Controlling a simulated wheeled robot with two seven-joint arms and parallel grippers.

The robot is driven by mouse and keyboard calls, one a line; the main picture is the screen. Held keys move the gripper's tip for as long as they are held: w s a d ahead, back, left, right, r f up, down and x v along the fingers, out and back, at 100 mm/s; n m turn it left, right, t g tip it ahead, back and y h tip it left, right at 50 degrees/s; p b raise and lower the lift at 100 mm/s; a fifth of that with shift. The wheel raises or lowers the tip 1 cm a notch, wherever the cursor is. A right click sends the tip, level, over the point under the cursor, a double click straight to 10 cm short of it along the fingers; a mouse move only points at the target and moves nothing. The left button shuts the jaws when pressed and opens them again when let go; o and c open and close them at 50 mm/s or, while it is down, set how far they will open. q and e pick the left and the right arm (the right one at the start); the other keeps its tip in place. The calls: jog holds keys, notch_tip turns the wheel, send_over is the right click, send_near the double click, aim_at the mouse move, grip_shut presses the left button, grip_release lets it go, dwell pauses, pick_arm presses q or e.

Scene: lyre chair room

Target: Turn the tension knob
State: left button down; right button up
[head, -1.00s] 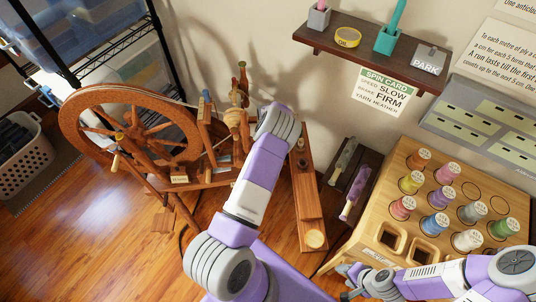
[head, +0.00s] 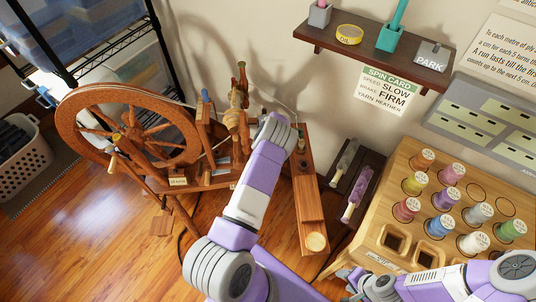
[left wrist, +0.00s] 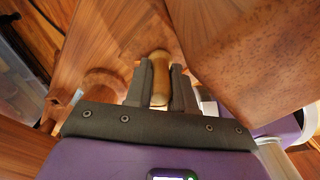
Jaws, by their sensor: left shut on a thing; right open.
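The wooden spinning wheel (head: 130,130) stands at the left in the head view. In the left wrist view my left gripper (left wrist: 162,88) is shut on a small turned wooden knob (left wrist: 160,68), apparently the tension knob, with one dark finger on each side of it. In the head view my left forearm and wrist cover this gripper and the knob. My right gripper (head: 352,283) is at the bottom edge, left of the spool rack's front corner. It is open and partly out of frame, with nothing seen in it.
A wooden spool rack (head: 405,190) with several thread spools is at the right. A dark wall shelf (head: 400,62) carries a yellow oil tin (head: 349,34) and pots. Two hand tools lie on a dark stand (head: 338,205). A reddish wooden block looms close at right in the wrist view.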

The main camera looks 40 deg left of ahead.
pick_arm(q)
jog(key=shift+n+p, duration=0.35)
jog(key=shift+n, duration=1.15)
jog(key=c, duration=1)
grip_release()
jog(key=shift+o, duration=0.2)
notch_tip(320, 180, up, 8)
jog(key=p, duration=0.3)
jog(key=shift+f, duration=0.25)
